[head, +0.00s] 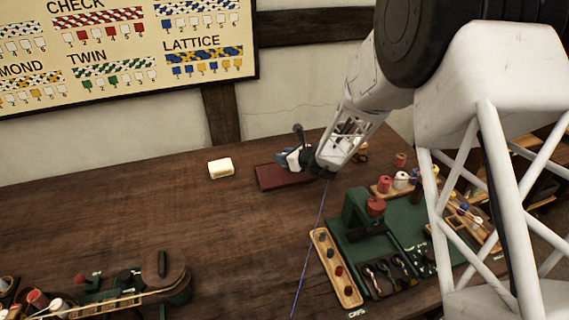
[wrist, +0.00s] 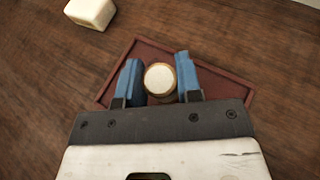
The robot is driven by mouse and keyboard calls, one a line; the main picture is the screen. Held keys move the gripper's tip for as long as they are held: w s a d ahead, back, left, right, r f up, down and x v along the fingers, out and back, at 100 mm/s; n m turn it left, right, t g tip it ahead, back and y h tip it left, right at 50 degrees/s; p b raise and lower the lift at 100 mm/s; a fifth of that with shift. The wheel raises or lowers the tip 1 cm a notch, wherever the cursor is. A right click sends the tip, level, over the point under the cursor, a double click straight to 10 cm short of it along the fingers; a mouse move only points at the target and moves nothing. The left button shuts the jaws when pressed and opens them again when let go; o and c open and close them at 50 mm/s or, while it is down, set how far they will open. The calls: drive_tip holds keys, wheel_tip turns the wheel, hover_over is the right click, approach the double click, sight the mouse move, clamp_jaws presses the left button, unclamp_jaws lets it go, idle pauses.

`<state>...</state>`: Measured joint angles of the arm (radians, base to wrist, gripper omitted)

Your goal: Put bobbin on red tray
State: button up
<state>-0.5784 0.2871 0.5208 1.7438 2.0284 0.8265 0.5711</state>
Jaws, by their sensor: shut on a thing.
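The bobbin (wrist: 160,79) shows in the wrist view as a round, pale cream end with a tan rim. It is between the two blue fingers of my gripper (wrist: 160,82), which is shut on it. The red tray (wrist: 212,56) is a dark red, shallow rectangle beneath the fingers and the bobbin. In the head view the red tray (head: 272,179) lies on the table, and my gripper (head: 284,159) is over its right part. The bobbin is hard to make out there. I cannot tell whether the bobbin touches the tray floor.
A cream block (head: 221,168) sits left of the tray; it also shows in the wrist view (wrist: 90,13). A green board (head: 345,233) with tools and a wooden cap tray (head: 335,268) lie to the right. A blue cord (head: 309,250) crosses the table. The middle left is clear.

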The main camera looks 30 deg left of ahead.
drive_tip(key=shift+f, duration=1.5)
drive_tip(key=shift+f, duration=0.15)
drive_tip(key=o, duration=0.9)
drive_tip(key=shift+d+r, duration=0.1)
drive_tip(key=shift+r, duration=0.1)
drive_tip(key=shift+v, duration=1)
drive_tip(key=v, duration=0.3)
drive_tip(key=shift+r, duration=3.5)
